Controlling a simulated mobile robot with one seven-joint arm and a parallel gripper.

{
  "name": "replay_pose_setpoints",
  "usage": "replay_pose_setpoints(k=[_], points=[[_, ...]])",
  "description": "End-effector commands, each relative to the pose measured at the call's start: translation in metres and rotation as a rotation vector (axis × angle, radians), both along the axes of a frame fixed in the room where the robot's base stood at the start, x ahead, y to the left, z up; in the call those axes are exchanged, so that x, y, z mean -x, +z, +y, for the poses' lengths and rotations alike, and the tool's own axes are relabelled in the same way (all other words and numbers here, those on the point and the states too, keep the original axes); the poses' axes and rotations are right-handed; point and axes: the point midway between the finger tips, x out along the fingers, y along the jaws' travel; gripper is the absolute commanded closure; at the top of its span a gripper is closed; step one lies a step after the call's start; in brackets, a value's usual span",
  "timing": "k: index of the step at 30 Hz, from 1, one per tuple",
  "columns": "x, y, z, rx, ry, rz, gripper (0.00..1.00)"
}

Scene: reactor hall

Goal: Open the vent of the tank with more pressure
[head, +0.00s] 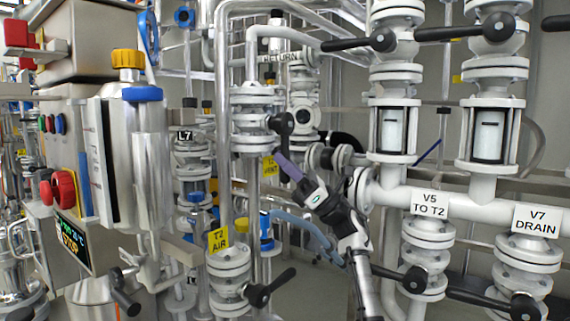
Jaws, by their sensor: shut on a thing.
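The yellow tag reading T2 VENT (269,168) hangs beside a white flanged valve (251,122) in the middle of the head view. That valve has a black lever handle (284,124) on its right side. My gripper (281,156) reaches up from the lower right, its purple finger at the lower end of this handle. It is shut on what appears to be the handle; the fingertips are small and partly hidden, so the exact contact is unclear. No tank pressure reading is legible.
Below is a valve tagged T2 AIR (218,239) with its own black lever (271,288). Right stand pipes labelled V5 TO T2 (430,204) and V7 DRAIN (536,220), with protruding levers. A control panel with a red button (64,189) stands at left.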

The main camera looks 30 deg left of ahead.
Motion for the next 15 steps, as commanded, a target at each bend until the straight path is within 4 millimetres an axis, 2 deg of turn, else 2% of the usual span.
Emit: replay_pose_setpoints(k=[5, 6, 10, 15], points=[[-0.0023, 0.0032, -0.0011, -0.005, -0.007, 0.007, 1.00], [-0.0023, 0.0032, -0.0011, -0.005, -0.007, 0.007, 0.74], [-0.0017, 0.0026, -0.0009, -0.003, -0.005, 0.005, 0.58], [-0.0010, 0.0017, -0.0005, -0.002, -0.003, 0.004, 0.58]])
